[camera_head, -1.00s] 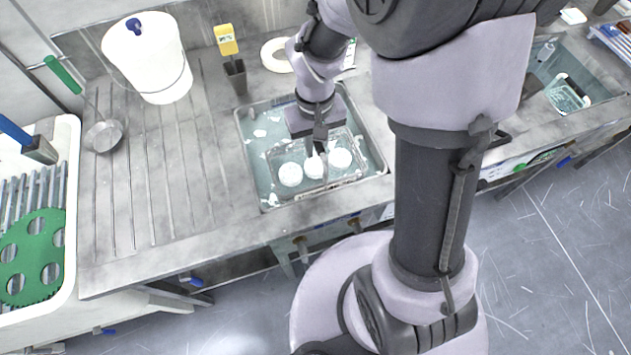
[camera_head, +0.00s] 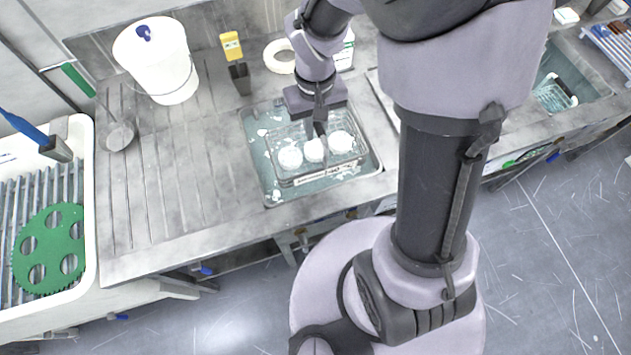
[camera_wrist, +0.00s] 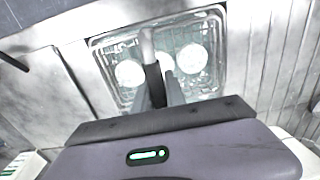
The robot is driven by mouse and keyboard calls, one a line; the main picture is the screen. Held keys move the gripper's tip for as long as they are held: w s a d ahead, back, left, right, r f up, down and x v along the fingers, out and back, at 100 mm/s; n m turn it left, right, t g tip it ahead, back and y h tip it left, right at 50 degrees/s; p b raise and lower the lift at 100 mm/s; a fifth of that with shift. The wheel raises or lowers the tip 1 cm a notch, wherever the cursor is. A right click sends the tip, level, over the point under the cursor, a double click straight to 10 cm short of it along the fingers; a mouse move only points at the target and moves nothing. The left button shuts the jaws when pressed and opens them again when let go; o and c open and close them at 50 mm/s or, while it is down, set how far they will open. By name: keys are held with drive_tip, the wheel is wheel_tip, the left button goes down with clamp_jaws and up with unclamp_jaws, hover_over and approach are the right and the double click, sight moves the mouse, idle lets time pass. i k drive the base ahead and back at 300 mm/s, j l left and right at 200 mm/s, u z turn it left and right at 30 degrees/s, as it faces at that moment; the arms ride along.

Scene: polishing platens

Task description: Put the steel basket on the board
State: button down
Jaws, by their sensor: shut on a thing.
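The steel basket (camera_head: 325,174) is a wire-mesh tray holding several round white pieces in a row. My gripper (camera_head: 319,132) is shut on its upright handle, above the middle of the basket. The basket hangs roughly level over the sink basin (camera_head: 262,180), its front edge near the basin's front rim. In the wrist view, my gripper (camera_wrist: 160,90) covers part of the handle and the pieces in the basket (camera_wrist: 205,82). The grooved steel draining board (camera_head: 165,205) lies to the left of the basin, with a wide bare surface.
A dark holder with a yellow-handled tool (camera_head: 232,46) and a white ring (camera_head: 280,56) stand behind the basin. A white tub with a green disc (camera_head: 48,248) is far left.

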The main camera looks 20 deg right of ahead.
sight(174, 204)
drive_tip(key=k+j+u, duration=0.2)
drive_tip(key=j+u, duration=0.2)
drive_tip(key=k+j+u, duration=0.2)
drive_tip(key=j, duration=0.2)
drive_tip(key=i+j, duration=0.15)
drive_tip(key=i, duration=0.2)
drive_tip(key=i+j, duration=0.1)
drive_tip(key=i, duration=0.2)
